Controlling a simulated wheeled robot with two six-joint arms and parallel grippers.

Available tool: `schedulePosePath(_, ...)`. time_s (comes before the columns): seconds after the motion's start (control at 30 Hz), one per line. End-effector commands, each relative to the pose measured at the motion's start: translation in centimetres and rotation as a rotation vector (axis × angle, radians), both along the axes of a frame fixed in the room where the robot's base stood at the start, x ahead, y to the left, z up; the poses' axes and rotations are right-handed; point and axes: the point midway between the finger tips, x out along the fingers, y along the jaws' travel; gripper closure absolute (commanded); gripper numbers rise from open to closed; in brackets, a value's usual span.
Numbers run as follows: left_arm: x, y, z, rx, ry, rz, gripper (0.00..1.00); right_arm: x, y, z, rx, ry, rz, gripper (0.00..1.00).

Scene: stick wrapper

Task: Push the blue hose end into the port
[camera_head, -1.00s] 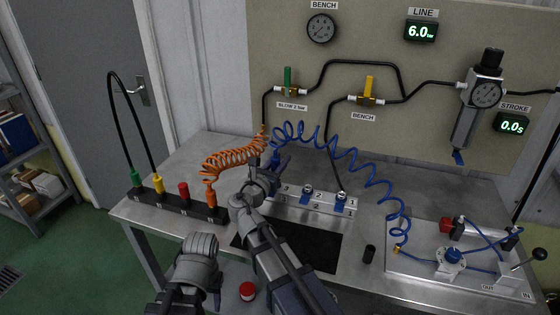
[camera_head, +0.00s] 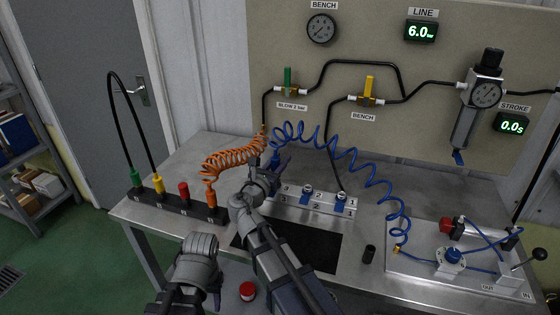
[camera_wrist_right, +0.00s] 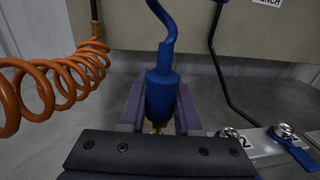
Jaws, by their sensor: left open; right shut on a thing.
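The blue hose end (camera_wrist_right: 160,95) is a blue cylinder with a brass tip in the right wrist view, the hose rising from its top. My right gripper (camera_head: 272,172) is shut on it; in the wrist view one dark finger lies on each side (camera_wrist_right: 160,108). The metal port block (camera_head: 315,208) is numbered 1, 2 and 3. Its ports 1 and 2 show blue-collared fittings. The hose end is held upright at the block's left end, by the 3 mark. My gripper hides the tip's lower part, so I cannot tell whether it touches a port. My left gripper (camera_head: 200,262) is open and empty, low in front of the bench.
A coiled orange hose (camera_head: 232,158) hangs close to the left of my right gripper. The coiled blue hose (camera_head: 365,172) runs right to a fixture plate (camera_head: 420,270). A black rack (camera_head: 175,203) with coloured plugs is at left. A black mat (camera_head: 320,245) lies in front of the block.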

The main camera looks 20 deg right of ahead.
Motion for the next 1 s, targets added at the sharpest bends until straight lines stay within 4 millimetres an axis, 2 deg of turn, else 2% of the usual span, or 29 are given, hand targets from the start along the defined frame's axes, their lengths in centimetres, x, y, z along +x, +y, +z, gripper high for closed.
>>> schedulePosePath(1.0, 0.0, 0.0, -2.3, 0.000, 0.000, 0.000, 0.50, 0.0, 0.0, -2.3, 0.000, 0.000, 0.000, 1.00)
